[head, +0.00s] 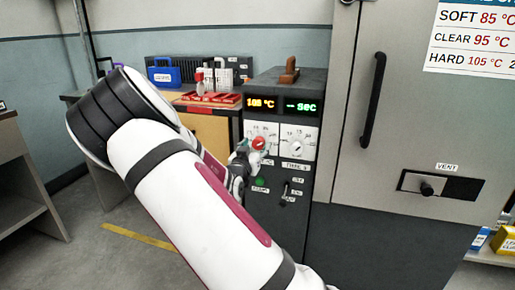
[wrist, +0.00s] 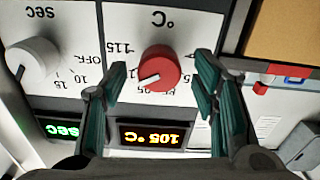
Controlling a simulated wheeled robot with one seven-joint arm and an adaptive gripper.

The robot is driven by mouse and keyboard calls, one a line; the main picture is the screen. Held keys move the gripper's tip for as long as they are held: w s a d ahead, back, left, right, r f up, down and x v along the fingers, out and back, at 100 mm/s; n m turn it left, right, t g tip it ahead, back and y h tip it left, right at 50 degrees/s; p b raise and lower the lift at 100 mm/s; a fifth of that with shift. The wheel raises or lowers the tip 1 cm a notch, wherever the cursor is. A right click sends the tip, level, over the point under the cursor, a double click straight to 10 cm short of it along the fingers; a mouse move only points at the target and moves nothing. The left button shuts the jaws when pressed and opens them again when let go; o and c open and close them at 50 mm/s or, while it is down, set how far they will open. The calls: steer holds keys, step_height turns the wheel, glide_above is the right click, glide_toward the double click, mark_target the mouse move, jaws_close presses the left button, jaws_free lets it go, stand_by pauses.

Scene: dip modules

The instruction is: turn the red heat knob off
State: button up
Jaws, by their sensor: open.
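The red heat knob (head: 259,143) is on the upper left of the dark control panel in the head view. In the wrist view, which is upside down, the red knob (wrist: 158,66) sits on a white dial under a "°C" label. A white mark on it points down and left there. My gripper (wrist: 161,72) is open, its two green-grey fingers on either side of the knob with a visible gap at each side. In the head view my gripper (head: 243,160) is at the knob, partly hidden by my arm.
A white seconds knob (wrist: 33,60) is beside the red one, with a green display (head: 303,107) showing dashes. A small lever (head: 285,188) and a green light (head: 260,181) are lower on the panel. A grey cabinet door with a black handle (head: 373,98) stands right.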

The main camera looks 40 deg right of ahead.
steer(key=shift+x, duration=1.35)
steer(key=shift+c, duration=0.6)
steer(key=c, duration=1.1)
steer(key=shift+o, duration=0.2)
